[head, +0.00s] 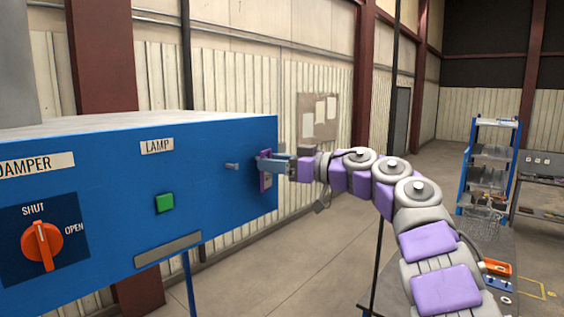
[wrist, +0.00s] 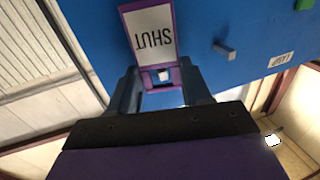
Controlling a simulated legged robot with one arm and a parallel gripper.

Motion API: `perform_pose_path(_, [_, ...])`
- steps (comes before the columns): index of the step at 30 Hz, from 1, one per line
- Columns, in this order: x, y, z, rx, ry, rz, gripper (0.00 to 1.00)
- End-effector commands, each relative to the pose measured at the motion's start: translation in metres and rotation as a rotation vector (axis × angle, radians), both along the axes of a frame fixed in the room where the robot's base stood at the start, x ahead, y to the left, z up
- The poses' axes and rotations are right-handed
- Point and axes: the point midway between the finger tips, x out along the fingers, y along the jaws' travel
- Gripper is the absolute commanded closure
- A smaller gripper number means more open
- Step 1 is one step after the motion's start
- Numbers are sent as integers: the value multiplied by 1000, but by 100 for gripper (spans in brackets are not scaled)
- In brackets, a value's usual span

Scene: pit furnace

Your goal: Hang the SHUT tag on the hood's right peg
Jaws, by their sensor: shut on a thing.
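The SHUT tag (wrist: 152,38) has a purple frame and a white face; its lettering is upside down in the wrist view. My gripper (wrist: 160,76) is shut on the tag's narrow purple end. A small pale square shows inside that end; I cannot tell whether it is the right peg's tip in the tag's opening. In the head view the tag (head: 265,183) is a purple edge close to the blue hood front (head: 205,205), at its right end, with my gripper (head: 264,164) there. A grey peg (head: 232,166) sticks out bare to the left, also in the wrist view (wrist: 225,50).
The hood carries a green LAMP button (head: 165,203), a grey strip (head: 168,249) and an orange damper knob (head: 42,243) pointing near SHUT. A shelf rack (head: 490,165) stands far right, with a low table holding small items (head: 497,268) in front. Open floor lies between.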

Motion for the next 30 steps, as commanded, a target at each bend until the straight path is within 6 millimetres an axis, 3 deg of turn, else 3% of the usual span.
perform_pose_path(30, [13,14,-11,2,0,-1,81])
